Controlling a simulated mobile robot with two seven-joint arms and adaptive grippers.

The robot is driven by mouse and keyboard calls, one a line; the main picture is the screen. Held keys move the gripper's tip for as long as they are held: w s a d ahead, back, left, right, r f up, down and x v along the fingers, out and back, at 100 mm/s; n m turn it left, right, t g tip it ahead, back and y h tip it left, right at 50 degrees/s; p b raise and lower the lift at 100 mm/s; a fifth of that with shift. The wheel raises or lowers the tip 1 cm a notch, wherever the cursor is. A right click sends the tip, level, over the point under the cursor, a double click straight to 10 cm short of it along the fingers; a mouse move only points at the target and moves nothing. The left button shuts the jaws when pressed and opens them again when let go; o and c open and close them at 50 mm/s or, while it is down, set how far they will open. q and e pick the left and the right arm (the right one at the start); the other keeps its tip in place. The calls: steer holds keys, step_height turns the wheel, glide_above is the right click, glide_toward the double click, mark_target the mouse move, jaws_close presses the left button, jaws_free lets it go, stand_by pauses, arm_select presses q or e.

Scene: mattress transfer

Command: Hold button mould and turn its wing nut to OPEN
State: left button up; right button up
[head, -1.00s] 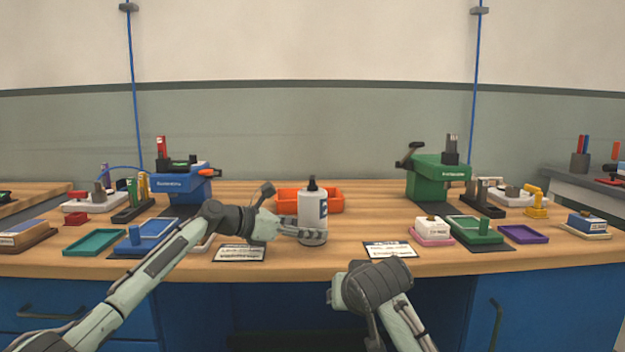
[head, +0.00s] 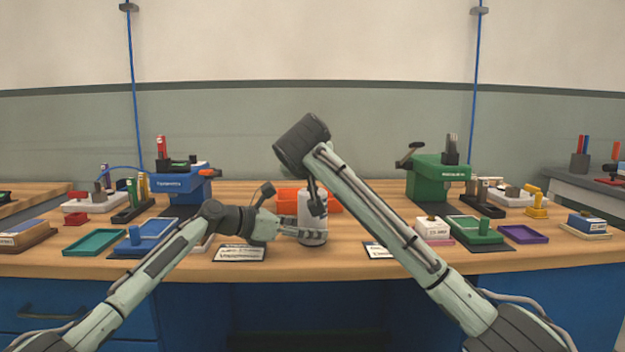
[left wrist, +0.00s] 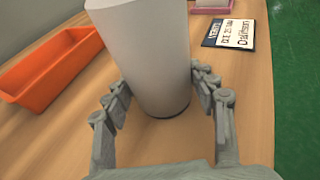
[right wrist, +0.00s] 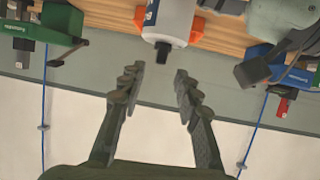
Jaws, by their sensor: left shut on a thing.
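The button mould (head: 313,238) is a white upright cylinder standing at the middle of the bench, with a dark knob on top. My left gripper (head: 300,230) is shut on its lower body from the left. In the left wrist view, the fingers (left wrist: 157,82) sit on both sides of the cylinder (left wrist: 150,45). My right gripper (head: 317,202) hangs over the mould's top and hides the knob in the head view. In the right wrist view, the right gripper (right wrist: 156,76) is open and empty, with the dark knob (right wrist: 163,52) just beyond its fingertips. No wing nut shape is clear.
An orange tray (head: 290,199) lies behind the mould. A blue machine (head: 180,187) stands left and a green one (head: 438,178) right. Label cards (head: 240,253) lie near the front edge. Several small trays and blocks fill both sides.

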steer(key=x, duration=0.6)
steer(key=shift+w+f, duration=0.1)
steer(key=shift+w, duration=0.25)
jaws_close()
